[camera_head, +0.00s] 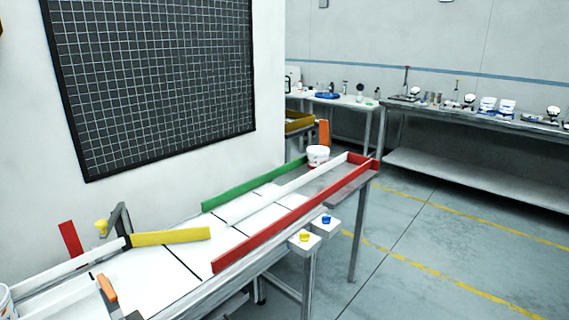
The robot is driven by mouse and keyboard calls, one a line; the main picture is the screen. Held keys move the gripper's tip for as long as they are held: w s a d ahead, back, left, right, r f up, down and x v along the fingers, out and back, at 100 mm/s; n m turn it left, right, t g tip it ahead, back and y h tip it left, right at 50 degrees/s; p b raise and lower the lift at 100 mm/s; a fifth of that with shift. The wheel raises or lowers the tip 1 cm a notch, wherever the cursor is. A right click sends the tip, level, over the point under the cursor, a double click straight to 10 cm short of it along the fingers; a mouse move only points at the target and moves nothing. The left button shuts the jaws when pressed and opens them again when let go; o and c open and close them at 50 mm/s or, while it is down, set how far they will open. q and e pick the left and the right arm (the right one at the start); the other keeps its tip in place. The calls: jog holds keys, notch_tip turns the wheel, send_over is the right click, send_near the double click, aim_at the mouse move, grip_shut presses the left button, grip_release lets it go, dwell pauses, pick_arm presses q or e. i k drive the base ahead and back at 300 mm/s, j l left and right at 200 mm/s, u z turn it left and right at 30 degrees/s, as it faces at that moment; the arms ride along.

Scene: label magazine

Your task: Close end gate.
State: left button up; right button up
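A long white-topped table (190,250) runs from the lower left to the middle of the view. A green rail (250,187), a white divider (285,188) and a red rail (290,222) lie along it. At its far end a short red piece (361,159) meets the red rail. I cannot tell for certain which part is the end gate. A yellow bar (171,236) stands at an angle across the near part, by a dark grey bracket (121,222). Neither of my grippers is in view.
A white tub (318,155) stands near the table's far end. Yellow (305,237) and blue (326,219) knobs sit on small plates beside the red rail. A grey bench (470,115) with several items stands at the back right. The right floor is clear.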

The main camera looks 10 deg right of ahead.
aim_at(324, 124)
jog(key=i+l+z, duration=0.25)
jog(key=z, duration=0.15)
jog(key=i+l+z, duration=0.1)
jog(key=i+z, duration=1.1)
jog(key=i, duration=2.4)
jog(key=i+u, duration=0.25)
jog(key=i, duration=0.25)
jog(key=i+u, duration=0.25)
jog(key=i, duration=0.2)
jog(key=i+l+u, duration=0.15)
jog(key=i+u, duration=0.15)
jog(key=i, duration=0.2)
jog(key=i+l+u, duration=0.25)
jog(key=i, duration=0.2)
